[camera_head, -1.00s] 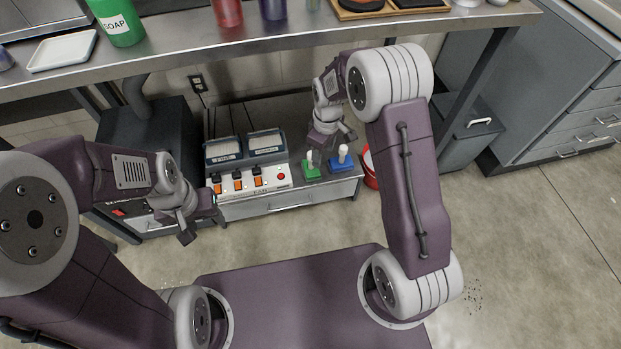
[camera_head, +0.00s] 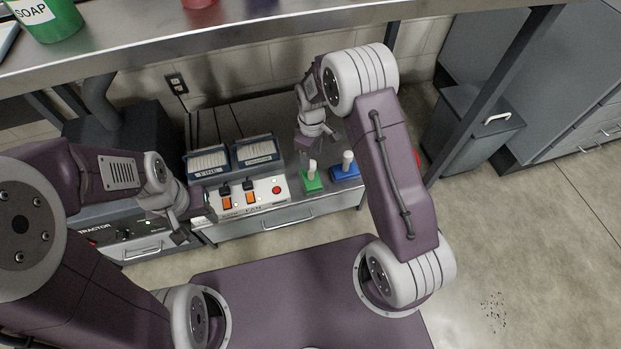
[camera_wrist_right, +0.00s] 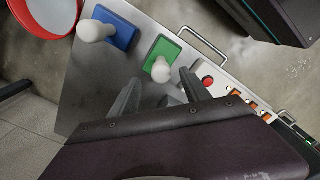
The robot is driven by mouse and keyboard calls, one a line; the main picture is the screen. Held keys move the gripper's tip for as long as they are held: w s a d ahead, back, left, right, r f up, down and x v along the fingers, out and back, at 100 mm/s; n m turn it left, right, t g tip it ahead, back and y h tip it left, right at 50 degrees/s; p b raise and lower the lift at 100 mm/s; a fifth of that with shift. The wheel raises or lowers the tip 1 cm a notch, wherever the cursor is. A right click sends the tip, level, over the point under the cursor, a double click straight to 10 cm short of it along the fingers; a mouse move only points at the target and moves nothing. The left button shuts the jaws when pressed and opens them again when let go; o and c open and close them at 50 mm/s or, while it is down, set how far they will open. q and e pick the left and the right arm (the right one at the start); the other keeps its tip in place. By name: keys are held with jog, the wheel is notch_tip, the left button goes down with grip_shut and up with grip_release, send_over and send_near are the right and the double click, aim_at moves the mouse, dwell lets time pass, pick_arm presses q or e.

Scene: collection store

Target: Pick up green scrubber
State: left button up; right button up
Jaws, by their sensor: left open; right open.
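The green scrubber (camera_head: 313,184), a green block with an upright white handle, stands on the low steel surface, right of the switch panel. It also shows in the right wrist view (camera_wrist_right: 164,49), just beyond my fingertips. My right gripper (camera_head: 314,146) is above and behind it in the head view. In the right wrist view my right gripper (camera_wrist_right: 158,93) is open and empty, its fingers spread on either side below the white handle in the picture. My left gripper (camera_head: 196,226) is open and empty at the left, in front of the low cabinet, away from the scrubber.
A similar blue scrubber (camera_head: 343,173) stands close to the right of the green one. The switch panel (camera_head: 256,199) with orange switches and a red button is on its left. A red bucket (camera_wrist_right: 42,34) is beside the surface. A steel shelf (camera_head: 240,47) spans overhead.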

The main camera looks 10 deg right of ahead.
aim_at(311, 173)
notch_tip(311, 173, down, 2)
jog(key=shift+f, duration=0.1)
notch_tip(311, 173, down, 5)
jog(key=b, duration=0.5)
jog(key=shift+a, duration=0.1)
jog(key=shift+r, duration=0.2)
pick_arm(q)
notch_tip(311, 173, down, 6)
jog(key=shift+r, duration=0.15)
pick_arm(e)
grip_shut()
jog(key=shift+s, duration=0.1)
